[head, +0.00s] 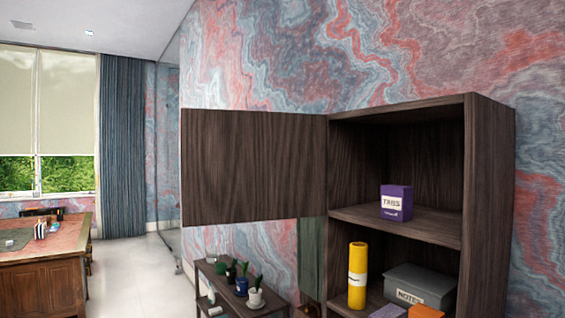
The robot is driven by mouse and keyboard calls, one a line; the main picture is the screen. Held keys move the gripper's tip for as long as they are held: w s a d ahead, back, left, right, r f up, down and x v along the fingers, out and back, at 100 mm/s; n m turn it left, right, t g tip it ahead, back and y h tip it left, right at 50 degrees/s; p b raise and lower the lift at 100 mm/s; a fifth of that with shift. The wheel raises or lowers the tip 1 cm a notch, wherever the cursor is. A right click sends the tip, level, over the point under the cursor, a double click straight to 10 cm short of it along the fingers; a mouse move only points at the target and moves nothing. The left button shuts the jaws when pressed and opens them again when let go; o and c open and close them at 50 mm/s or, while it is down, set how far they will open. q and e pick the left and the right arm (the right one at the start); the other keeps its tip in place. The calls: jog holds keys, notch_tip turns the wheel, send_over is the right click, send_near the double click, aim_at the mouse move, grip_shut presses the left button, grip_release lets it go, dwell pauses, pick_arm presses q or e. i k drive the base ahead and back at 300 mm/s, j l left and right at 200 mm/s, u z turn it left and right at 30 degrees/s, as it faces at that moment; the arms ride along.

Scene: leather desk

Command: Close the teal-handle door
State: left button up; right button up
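A dark wood cabinet (490,200) stands at the right with its upper compartment open. Its dark wood door (255,165) is swung wide open to the left, joined to the cabinet's left side. The plain face of this door shows, and no teal handle is visible on it. A narrow grey-green panel (312,255) shows below the door beside the cabinet's left edge; I cannot tell what it is. Neither of my grippers is in view.
The cabinet shelves hold a purple box (396,203), a yellow cylinder (357,275), a grey box (420,285) and orange items (425,312). A low shelf with potted plants (241,280) stands below the door. A desk (45,262) is far left, with clear floor (135,275) between.

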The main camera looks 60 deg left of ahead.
aim_at(244, 166)
jog(key=j+z, duration=0.15)
jog(key=j, duration=0.25)
jog(key=k+j+z, duration=0.15)
jog(key=j, duration=0.25)
jog(key=k+j+z, duration=0.2)
jog(key=j, duration=0.15)
jog(key=j+z, duration=0.15)
jog(key=j, duration=0.25)
jog(key=k+j, duration=0.15)
jog(key=j, duration=0.25)
jog(key=k+j, duration=0.15)
jog(key=j, duration=0.25)
jog(key=k+j, duration=0.15)
jog(key=j, duration=0.25)
jog(key=k+j, duration=0.15)
jog(key=j, duration=0.25)
jog(key=k+j+z, duration=0.1)
jog(key=j, duration=0.3)
jog(key=k+j, duration=0.2)
jog(key=j, duration=0.15)
jog(key=k+j, duration=0.15)
jog(key=j, duration=0.25)
jog(key=k+j, duration=0.15)
jog(key=j, duration=0.25)
